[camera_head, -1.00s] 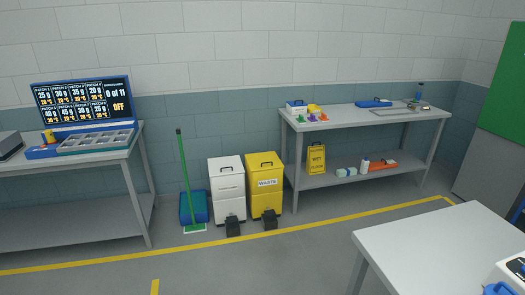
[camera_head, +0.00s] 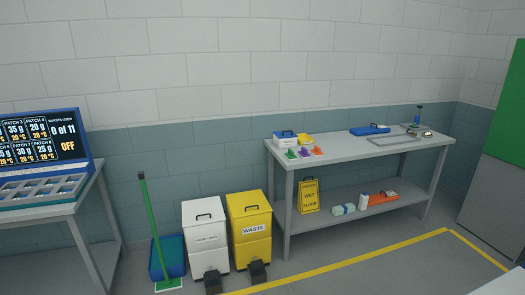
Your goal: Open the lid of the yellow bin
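The yellow bin (camera_head: 250,230) stands on the floor against the wall, left of the right-hand workbench. It has a white WASTE label on its front and a dark handle on its lid (camera_head: 249,202). The lid looks shut. A dark foot pedal (camera_head: 257,271) sticks out at the bin's base. Neither of my grippers is in view.
A white bin (camera_head: 206,238) stands close on the yellow bin's left, then a green-handled broom (camera_head: 153,230) and a blue container. A grey workbench (camera_head: 350,149) is just right, with a yellow wet-floor sign (camera_head: 308,196) on its lower shelf. Floor in front looks clear.

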